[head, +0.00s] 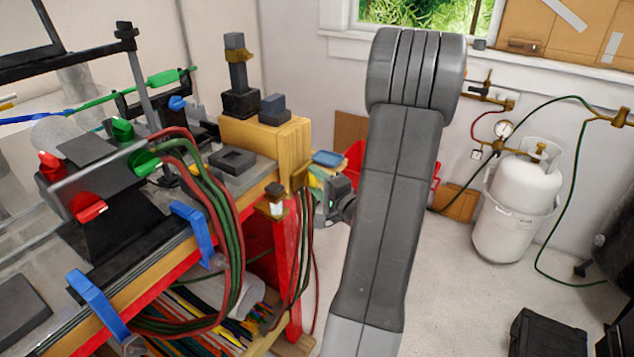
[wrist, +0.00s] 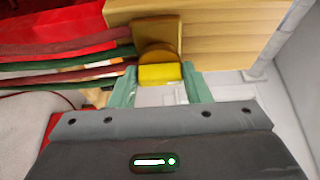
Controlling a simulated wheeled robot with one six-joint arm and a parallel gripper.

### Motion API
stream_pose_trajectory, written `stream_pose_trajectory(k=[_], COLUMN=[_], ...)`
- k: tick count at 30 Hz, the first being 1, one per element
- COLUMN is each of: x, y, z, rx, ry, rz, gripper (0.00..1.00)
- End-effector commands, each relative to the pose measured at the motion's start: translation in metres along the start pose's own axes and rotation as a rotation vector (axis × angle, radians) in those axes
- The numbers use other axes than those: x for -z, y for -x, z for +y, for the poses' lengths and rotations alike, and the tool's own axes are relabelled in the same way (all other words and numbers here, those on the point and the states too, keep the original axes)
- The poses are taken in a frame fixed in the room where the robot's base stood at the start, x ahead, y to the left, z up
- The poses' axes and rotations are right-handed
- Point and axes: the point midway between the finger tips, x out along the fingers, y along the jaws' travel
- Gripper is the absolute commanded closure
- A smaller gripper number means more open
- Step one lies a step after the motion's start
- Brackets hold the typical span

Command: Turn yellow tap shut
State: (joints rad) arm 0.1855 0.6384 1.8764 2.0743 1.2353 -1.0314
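The yellow tap (wrist: 160,74) shows in the wrist view as a bright yellow handle on a round brass-coloured body, under the edge of a wooden block. My gripper (wrist: 161,86) is open, with its two pale green fingers apart on either side of the handle. Small gaps show between the fingers and the handle; whether either touches it, I cannot tell. In the head view, a brass fitting (head: 275,191) hangs at the bench corner, left of my gripper (head: 325,203). My arm hides part of the gripper there, and the yellow handle is not clear.
Red and green hoses (head: 213,190) loop beside the bench corner. The wooden block (head: 265,143) overhangs the tap. Red and green taps (head: 88,206) sit on the bench-top apparatus. A white gas cylinder (head: 516,208) stands at the right. The floor between is mostly clear.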

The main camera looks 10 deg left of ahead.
Motion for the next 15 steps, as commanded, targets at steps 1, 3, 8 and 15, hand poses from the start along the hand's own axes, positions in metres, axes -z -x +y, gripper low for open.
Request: stream_pose_trajectory(k=[1,3,8,15], x=[0.0001,0.0001,0.0001,0.0003], y=[0.0001,0.0002,0.0001,-0.0002], z=[0.0002,0.0001,-0.0002,-0.0021], rx=[-0.001,-0.001,-0.009,-0.052], ry=[0.000,-0.001,-0.018,-0.119], rz=[0.000,0.000,0.000,0.000], gripper=[0.79,0.79,0.79,0.79])
